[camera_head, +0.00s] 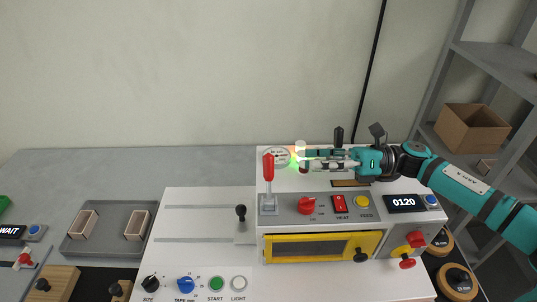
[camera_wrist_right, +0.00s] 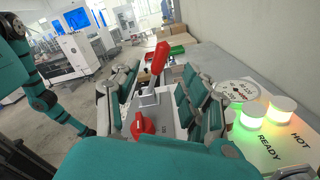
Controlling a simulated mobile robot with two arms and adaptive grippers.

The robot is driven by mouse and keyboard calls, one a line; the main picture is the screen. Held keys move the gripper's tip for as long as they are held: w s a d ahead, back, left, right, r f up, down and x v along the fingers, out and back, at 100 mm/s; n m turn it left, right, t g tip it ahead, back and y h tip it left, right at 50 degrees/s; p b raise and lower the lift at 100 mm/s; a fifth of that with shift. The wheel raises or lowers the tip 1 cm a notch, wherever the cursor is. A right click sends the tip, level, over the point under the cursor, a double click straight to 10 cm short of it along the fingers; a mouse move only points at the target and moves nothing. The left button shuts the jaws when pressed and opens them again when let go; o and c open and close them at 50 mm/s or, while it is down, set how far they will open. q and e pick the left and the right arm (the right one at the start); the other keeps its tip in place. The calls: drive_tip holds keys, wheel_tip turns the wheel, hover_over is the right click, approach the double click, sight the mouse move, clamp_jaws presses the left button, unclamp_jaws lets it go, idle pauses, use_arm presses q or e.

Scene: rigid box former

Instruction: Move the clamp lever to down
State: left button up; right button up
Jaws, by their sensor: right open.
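The clamp lever (camera_head: 268,168) has a red handle and stands upright on a grey bracket at the left front of the white machine. It also shows in the right wrist view (camera_wrist_right: 158,60), beyond and between the spread fingers. My right gripper (camera_head: 306,159) reaches in from the right above the machine top, to the right of the lever and apart from it. It is open and empty, and its fingers also show in the right wrist view (camera_wrist_right: 160,88). My left gripper is not in view.
A red knob (camera_head: 307,205), HEAT switch (camera_head: 340,203) and yellow FEED button (camera_head: 362,201) line the front panel. Lit lamps READY (camera_wrist_right: 247,118) and HOT (camera_wrist_right: 282,109) stand close to my right gripper. A yellow-framed door (camera_head: 320,247) is below. A grey tray (camera_head: 110,245) lies left.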

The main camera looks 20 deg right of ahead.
sight(273, 161)
drive_tip(key=p+x, duration=0.4)
drive_tip(key=x, duration=0.5)
drive_tip(key=shift+w+a, duration=0.2)
drive_tip(key=shift+a, duration=0.15)
drive_tip(key=shift+w+a+f, duration=0.15)
drive_tip(key=shift+w+a, duration=0.05)
drive_tip(key=shift+a, duration=0.3)
clamp_jaws()
drive_tip(key=shift+w+a, duration=0.1)
drive_tip(key=shift+a, duration=0.1)
